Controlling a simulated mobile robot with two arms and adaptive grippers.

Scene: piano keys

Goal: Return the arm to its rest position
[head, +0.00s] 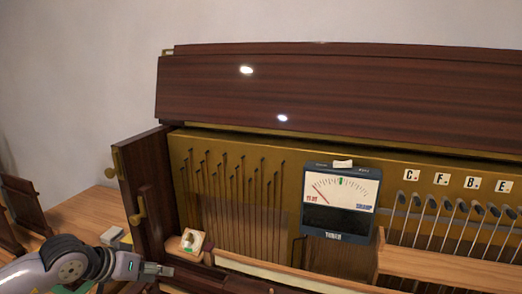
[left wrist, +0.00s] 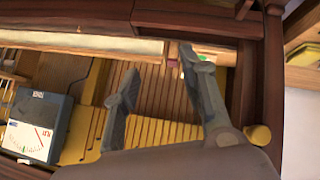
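My left arm comes in from the lower left of the head view, and its gripper (head: 157,269) is beside the lower left end of the open piano. In the left wrist view its two grey fingers (left wrist: 158,62) are spread apart with nothing between them. The dark wooden piano (head: 330,85) has its front open, showing a gold plate with slots (head: 225,190). A tuner meter (head: 341,203) with a needle dial stands against the plate; it also shows in the left wrist view (left wrist: 37,126). My right gripper is not in view.
A small cream block (head: 192,241) sits at the piano's left end, close to my left gripper. Letter tiles (head: 442,179) and tuning pins are at the right. The piano's side panel (head: 146,195) stands close by. A wooden table (head: 95,212) lies at left.

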